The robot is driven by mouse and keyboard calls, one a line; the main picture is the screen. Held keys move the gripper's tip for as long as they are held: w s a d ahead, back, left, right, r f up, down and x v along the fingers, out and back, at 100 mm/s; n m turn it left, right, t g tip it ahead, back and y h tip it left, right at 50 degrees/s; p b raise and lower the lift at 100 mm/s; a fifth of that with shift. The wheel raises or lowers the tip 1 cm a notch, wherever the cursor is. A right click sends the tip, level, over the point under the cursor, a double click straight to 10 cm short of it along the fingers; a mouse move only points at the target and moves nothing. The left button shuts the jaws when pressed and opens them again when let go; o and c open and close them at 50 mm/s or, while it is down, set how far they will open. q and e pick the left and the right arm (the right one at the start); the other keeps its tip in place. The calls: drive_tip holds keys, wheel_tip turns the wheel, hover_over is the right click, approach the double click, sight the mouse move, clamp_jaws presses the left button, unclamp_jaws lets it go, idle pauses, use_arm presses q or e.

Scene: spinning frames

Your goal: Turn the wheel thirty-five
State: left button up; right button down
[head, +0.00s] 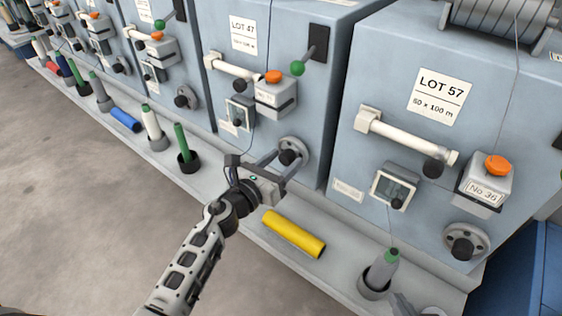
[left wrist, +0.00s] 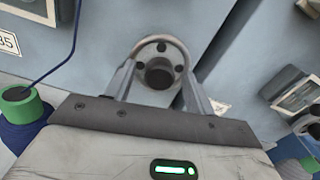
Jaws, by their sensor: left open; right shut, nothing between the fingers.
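The grey round wheel (head: 293,152) with a dark hub sits low on the front of the middle blue-grey machine (head: 310,92). In the left wrist view the wheel (left wrist: 159,50) is straight ahead, and a plate reading "35" (left wrist: 8,40) is at the left edge. My left gripper (head: 286,163) is open, with its fingers reaching to the wheel, one on each side of the hub. I cannot tell whether they touch the rim. My right gripper (head: 404,303) shows only as a small grey part at the bottom edge, shut and empty.
The machine to the right carries a box marked No 36 (head: 485,191) and its own wheel (head: 466,243). Floor is clear at left.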

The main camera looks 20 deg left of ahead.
use_arm(q)
drive_tip(key=c, duration=1)
